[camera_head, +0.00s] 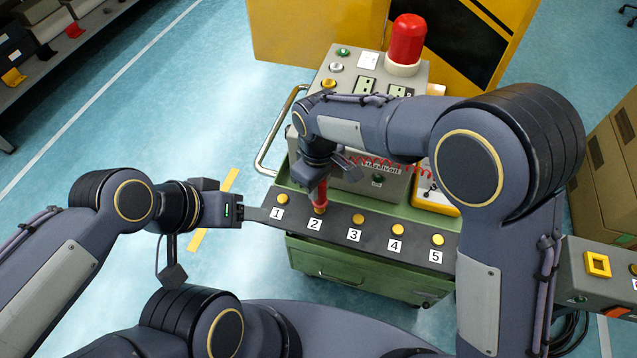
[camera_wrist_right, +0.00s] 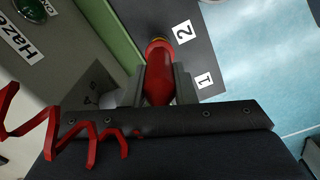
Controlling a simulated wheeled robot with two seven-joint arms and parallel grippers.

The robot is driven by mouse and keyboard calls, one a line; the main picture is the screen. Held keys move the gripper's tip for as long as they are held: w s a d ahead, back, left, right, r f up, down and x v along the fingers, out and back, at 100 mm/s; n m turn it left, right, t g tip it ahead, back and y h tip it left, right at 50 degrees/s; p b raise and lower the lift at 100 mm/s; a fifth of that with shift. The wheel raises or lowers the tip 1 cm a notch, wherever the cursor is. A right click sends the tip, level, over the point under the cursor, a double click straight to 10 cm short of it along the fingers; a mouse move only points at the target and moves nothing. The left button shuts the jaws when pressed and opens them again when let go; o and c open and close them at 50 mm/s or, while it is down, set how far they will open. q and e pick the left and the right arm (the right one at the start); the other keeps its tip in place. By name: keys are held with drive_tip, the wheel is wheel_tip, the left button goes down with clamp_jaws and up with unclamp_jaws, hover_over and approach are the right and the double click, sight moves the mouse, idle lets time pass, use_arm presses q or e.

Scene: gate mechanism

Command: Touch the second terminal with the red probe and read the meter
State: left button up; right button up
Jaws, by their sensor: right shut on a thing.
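My right gripper (camera_head: 319,180) is shut on the red probe (camera_head: 321,196), which points down at the second terminal (camera_head: 319,210), behind the label 2. A red coiled cord (camera_head: 395,163) runs right toward a yellow-edged device (camera_head: 436,207), probably the meter, mostly behind my right arm; no reading shows. My left gripper (camera_head: 252,213) is at the strip's left end; its jaw opening is unclear.
The dark strip (camera_head: 336,228) carries several numbered yellow terminals on a green cart (camera_head: 350,270). Behind it stands a grey panel (camera_head: 343,57) with buttons and a red beacon (camera_head: 407,42). A metal handle (camera_head: 268,150) juts out left. Blue floor (camera_head: 150,110) is open at left.

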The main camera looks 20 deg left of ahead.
drive_tip(key=shift+f+b, duration=0.3)
drive_tip(key=shift+f, duration=0.1)
idle(0.3)
drive_tip(key=shift+r, duration=0.1)
idle(0.4)
drive_tip(key=shift+r+p, duration=2)
drive_tip(key=shift+r, duration=0.45)
